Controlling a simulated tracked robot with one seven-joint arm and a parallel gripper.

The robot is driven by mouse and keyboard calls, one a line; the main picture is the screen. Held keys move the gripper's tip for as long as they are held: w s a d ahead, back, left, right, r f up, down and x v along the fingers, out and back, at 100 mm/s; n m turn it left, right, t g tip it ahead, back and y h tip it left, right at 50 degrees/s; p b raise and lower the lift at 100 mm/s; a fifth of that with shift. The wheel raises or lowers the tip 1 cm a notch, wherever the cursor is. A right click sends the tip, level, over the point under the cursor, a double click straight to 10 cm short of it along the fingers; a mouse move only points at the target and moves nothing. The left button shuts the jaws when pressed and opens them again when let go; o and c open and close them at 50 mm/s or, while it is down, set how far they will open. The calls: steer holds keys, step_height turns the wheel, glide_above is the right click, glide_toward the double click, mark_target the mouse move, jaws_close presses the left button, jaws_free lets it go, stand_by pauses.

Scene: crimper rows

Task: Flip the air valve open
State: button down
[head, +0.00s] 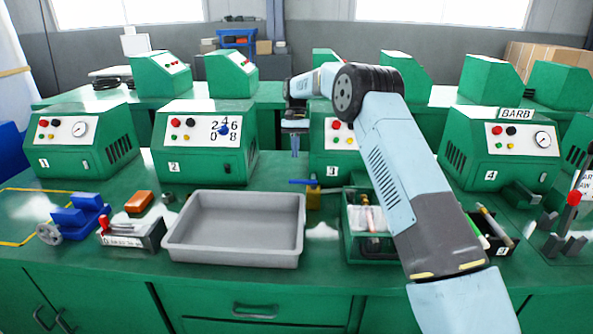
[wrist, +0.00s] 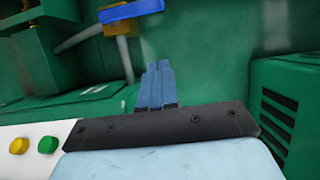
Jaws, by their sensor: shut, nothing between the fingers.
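The air valve has a brass body (head: 313,196) on the bench, between the grey tray and the green open box. Its blue lever handle (head: 303,182) lies level and points left from the body in the head view. In the wrist view the blue handle (wrist: 132,11) is at the top edge, over the brass body (wrist: 118,27) and grey pipes. My gripper (head: 295,152) points down, above the handle and apart from it. Its two blue fingers (wrist: 159,70) are shut together with nothing between them. Part of the handle may be cut off in the wrist view.
A grey tray (head: 235,256) stands left of the valve. A green box of tools (head: 352,251) stands to its right. Green machine 3 (head: 325,165) is behind, partly hidden by my arm, and machine 2 (head: 198,178) is to the left. Bench around the valve is narrow.

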steer(key=s+f, duration=0.4)
steer(key=s, duration=0.2)
steer(key=shift+f, duration=0.4)
steer(key=shift+a, duration=0.1)
